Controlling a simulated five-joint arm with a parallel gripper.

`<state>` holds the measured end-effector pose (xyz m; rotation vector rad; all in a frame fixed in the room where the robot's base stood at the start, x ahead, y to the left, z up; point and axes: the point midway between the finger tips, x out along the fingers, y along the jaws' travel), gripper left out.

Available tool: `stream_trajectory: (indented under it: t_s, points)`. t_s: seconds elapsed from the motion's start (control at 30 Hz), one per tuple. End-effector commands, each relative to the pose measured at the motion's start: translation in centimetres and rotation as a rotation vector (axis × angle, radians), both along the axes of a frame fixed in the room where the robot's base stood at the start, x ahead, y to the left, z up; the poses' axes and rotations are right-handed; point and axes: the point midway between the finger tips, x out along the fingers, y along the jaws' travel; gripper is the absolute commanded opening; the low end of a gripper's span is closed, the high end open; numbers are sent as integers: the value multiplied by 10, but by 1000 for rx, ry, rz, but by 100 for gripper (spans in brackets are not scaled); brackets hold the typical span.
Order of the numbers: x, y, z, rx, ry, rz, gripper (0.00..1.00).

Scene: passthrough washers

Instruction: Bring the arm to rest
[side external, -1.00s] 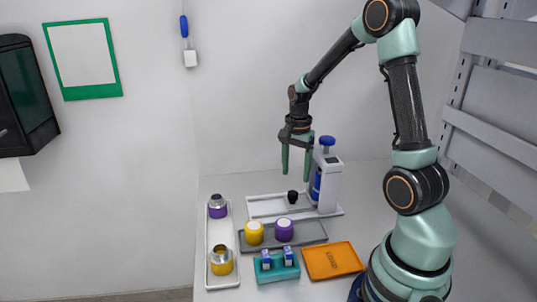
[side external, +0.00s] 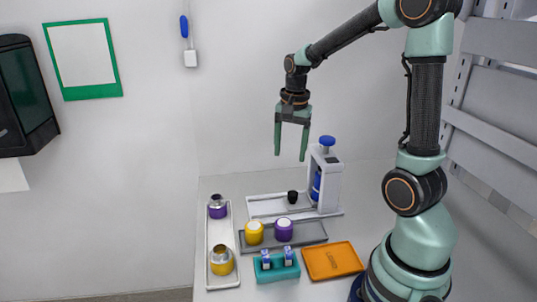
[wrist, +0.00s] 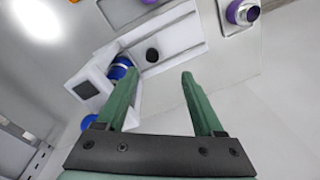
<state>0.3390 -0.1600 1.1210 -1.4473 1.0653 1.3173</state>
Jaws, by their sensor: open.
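My gripper (side external: 291,156) hangs in the air above the back of the table, its two green fingers spread and pointing down. Nothing is between the fingers. In the wrist view the gripper (wrist: 158,78) is also open and empty. Below and to the right of it stands a white device with a blue knob (side external: 327,166) on a white base plate (side external: 262,209). The gripper is apart from the device. In the wrist view the device (wrist: 95,85) lies left of the fingers.
A white tray (side external: 211,262) holds a purple and a yellow part. A grey tray (side external: 312,232) holds a yellow and a purple part with white tops. A teal holder (side external: 277,272) with two small blue-white items and an orange tray (side external: 333,261) lie in front. A black knob (side external: 292,197) is on the plate.

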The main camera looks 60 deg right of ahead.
Motion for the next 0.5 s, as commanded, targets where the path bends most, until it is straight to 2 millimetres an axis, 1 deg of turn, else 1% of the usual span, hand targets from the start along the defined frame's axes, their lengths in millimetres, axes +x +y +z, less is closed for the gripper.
stream_trajectory:
  t_s: [0.03,0.2,0.4,0.5]
  points:
    - [0,16,12,-21,-32,102,69]
    - [-9,65,40,-96,-125,457,69]
    - [-28,115,61,-200,-229,860,69]
    - [-38,134,66,-253,-274,1032,69]
